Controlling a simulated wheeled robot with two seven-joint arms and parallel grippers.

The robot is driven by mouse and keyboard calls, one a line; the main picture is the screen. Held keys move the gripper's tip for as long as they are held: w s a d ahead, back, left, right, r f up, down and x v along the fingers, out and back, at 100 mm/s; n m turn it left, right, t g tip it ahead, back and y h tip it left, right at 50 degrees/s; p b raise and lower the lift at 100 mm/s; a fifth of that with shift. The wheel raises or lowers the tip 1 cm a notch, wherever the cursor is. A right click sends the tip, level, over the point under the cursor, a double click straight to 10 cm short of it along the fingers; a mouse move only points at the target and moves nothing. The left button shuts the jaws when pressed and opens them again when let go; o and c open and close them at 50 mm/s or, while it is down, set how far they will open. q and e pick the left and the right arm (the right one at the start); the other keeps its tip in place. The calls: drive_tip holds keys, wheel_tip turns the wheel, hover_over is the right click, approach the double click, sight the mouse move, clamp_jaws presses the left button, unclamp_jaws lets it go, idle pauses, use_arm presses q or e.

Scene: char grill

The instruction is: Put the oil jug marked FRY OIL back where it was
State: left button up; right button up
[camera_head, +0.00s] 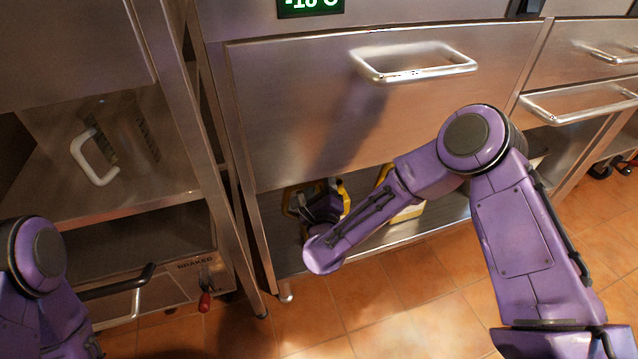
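My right arm reaches down to the low shelf under the steel drawer. Its dark gripper (322,203) is at the shelf's left part, partly hidden by my purple forearm. Yellow parts of a jug-like object (291,201) show around the gripper. I cannot tell whether the fingers are closed on it. A second yellow object with a pale area (408,213) stands to the right on the same shelf, partly behind my forearm. No FRY OIL marking is readable on either. My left arm shows at the lower left edge, but its gripper is out of view.
The low shelf (378,238) sits beneath the drawer front (290,110) with its bar handle (415,68). A steel post stands left of it. Further left are a rack with a white-handled container (92,158) and a unit with a red-tipped lever (205,302). Tiled floor lies in front.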

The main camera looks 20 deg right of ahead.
drive_tip(key=shift+r, duration=0.1)
drive_tip(key=shift+s+a+r, duration=0.1)
drive_tip(key=shift+s, duration=0.2)
use_arm(q)
drive_tip(key=w+r+n+t+p, duration=0.1)
drive_tip(key=w+r+n+t+y+p, duration=0.1)
drive_tip(key=w+p, duration=0.1)
drive_tip(key=shift+a+r+t, duration=0.15)
drive_tip(key=shift+r+t, duration=0.2)
drive_tip(key=shift+t, duration=0.05)
use_arm(e)
drive_tip(key=v, duration=1.1)
drive_tip(key=shift+s, duration=0.2)
